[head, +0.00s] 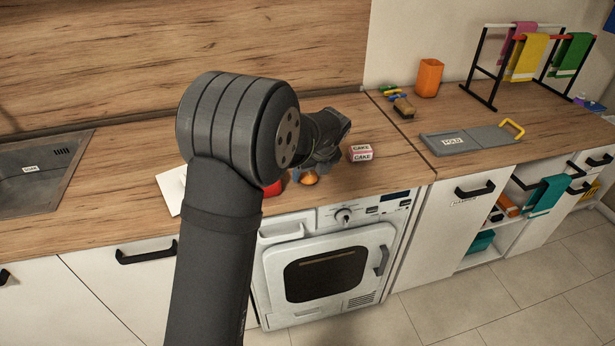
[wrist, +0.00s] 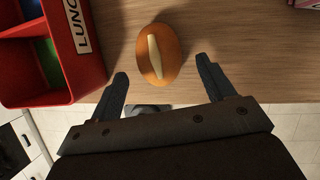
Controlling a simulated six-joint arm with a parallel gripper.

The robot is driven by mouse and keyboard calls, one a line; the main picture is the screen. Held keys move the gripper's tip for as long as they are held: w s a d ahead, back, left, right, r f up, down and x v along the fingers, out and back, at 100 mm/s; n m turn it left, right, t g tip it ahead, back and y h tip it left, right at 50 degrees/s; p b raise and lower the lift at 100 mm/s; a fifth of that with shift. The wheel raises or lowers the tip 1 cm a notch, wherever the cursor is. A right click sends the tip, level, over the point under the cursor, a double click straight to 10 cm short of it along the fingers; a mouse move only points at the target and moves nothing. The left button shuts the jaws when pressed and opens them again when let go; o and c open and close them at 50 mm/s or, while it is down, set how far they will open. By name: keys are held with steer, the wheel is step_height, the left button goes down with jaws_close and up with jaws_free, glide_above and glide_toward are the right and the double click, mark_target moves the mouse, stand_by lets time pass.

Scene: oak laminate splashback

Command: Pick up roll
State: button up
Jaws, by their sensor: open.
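The roll (wrist: 159,68) is a small orange-brown oval with a pale stripe along its top. In the wrist view it lies on the wooden counter, a little ahead of and between the fingertips. In the head view the roll (head: 309,179) shows near the counter's front edge, just under my gripper. My gripper (wrist: 163,85) is open and empty, one finger to each side of the roll's near end. In the head view my arm hides part of the area, and the fingers are hard to make out.
A red lunch box (wrist: 88,82) with compartments stands close left of the roll. A cake box (head: 361,153) stands to the right. A white board (head: 171,188) and a sink (head: 40,172) are on the left. The counter's front edge (wrist: 270,103) is close to the roll.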

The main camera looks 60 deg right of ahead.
steer(key=shift+x, duration=1.2)
steer(key=c, duration=1)
steer(key=shift+r, duration=0.1)
steer(key=shift+c, duration=0.2)
